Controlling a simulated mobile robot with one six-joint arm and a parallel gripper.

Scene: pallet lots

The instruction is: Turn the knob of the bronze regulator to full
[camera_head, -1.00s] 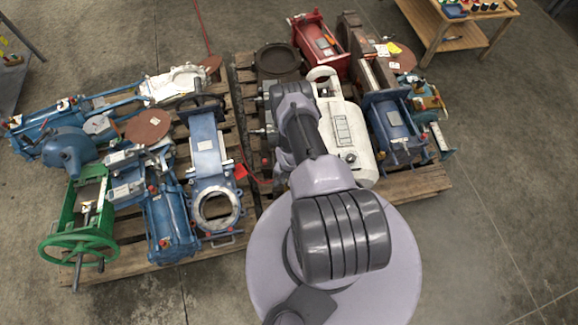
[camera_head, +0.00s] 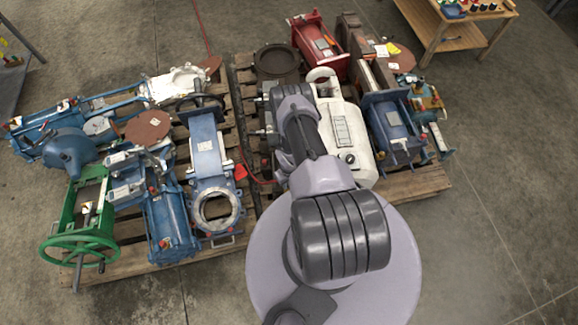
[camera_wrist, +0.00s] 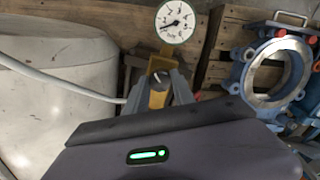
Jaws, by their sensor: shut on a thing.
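In the wrist view the bronze regulator (camera_wrist: 165,57) stands at the top centre, with a round white dial gauge (camera_wrist: 175,22) above it. The gauge's dark needle points to the lower left. The yellow-bronze knob (camera_wrist: 157,98) with a pale line on its top sits between the grey fingers of my gripper (camera_wrist: 158,92). The fingers are shut on the knob from both sides. The lower part of the knob is hidden by my wrist. In the head view my arm covers the gripper, and I cannot make out the regulator there.
A large white casting (camera_wrist: 50,95) with a pale hose fills the left of the wrist view. A blue valve with a metal ring (camera_wrist: 245,80) is at the right. In the head view, pallets (camera_head: 240,110) carry several machines close to my arm.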

